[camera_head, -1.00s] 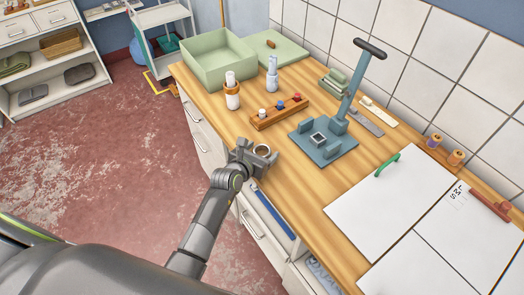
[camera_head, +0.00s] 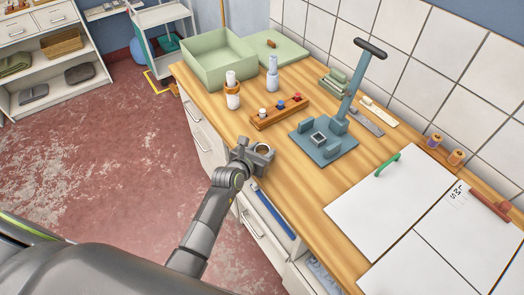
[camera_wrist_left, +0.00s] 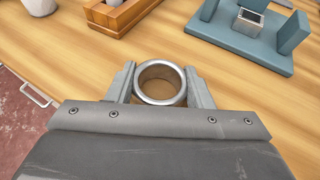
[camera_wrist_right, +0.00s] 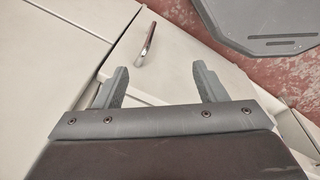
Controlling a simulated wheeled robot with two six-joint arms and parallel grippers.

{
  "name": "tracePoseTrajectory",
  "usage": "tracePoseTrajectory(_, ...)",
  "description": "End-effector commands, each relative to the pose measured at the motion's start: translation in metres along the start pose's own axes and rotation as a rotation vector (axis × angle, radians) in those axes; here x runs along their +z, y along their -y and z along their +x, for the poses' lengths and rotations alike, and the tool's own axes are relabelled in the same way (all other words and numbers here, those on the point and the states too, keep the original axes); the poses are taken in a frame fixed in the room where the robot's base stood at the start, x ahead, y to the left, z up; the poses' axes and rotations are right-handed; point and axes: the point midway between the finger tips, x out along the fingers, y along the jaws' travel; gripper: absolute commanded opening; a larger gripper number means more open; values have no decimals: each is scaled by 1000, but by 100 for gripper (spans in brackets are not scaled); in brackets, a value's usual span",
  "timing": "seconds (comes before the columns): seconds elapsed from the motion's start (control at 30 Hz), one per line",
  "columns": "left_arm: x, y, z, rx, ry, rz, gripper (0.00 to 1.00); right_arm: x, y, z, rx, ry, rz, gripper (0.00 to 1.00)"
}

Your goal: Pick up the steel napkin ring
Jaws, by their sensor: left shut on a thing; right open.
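The steel napkin ring (camera_wrist_left: 160,83) is a short, shiny metal tube with an open top. In the left wrist view it sits between the two fingers of my left gripper (camera_wrist_left: 160,88), which is shut on it. In the head view the ring (camera_head: 263,149) and my left gripper (camera_head: 262,153) are at the front edge of the wooden counter. I cannot tell whether the ring still touches the wood. My right gripper (camera_wrist_right: 159,88) is open and empty in the right wrist view, near a pale cabinet front. It does not show in the head view.
A blue press with a tall lever (camera_head: 325,145) stands behind the ring. A wooden rack with coloured pegs (camera_head: 279,112), a white bottle (camera_head: 232,92) and a green bin (camera_head: 215,62) are farther back. White boards (camera_head: 390,205) cover the counter at right.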

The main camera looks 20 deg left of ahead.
Motion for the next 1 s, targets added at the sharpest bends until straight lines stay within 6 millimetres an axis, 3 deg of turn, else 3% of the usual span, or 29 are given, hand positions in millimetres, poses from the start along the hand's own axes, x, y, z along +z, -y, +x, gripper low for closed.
tracePoseTrajectory(0.27, 25, 0, -10, 0, 4, 1, 25, -1, -1, -5, 0, 0, 0, 65)
tracePoseTrajectory(0.7, 79, 0, -33, 0, 0, 0, 25, -7, -6, -64, 0, 0, 0, 65)
tracePoseTrajectory(1.0, 92, 0, -38, 0, 0, 0, 25, -9, -7, -78, 0, 0, 0, 65)
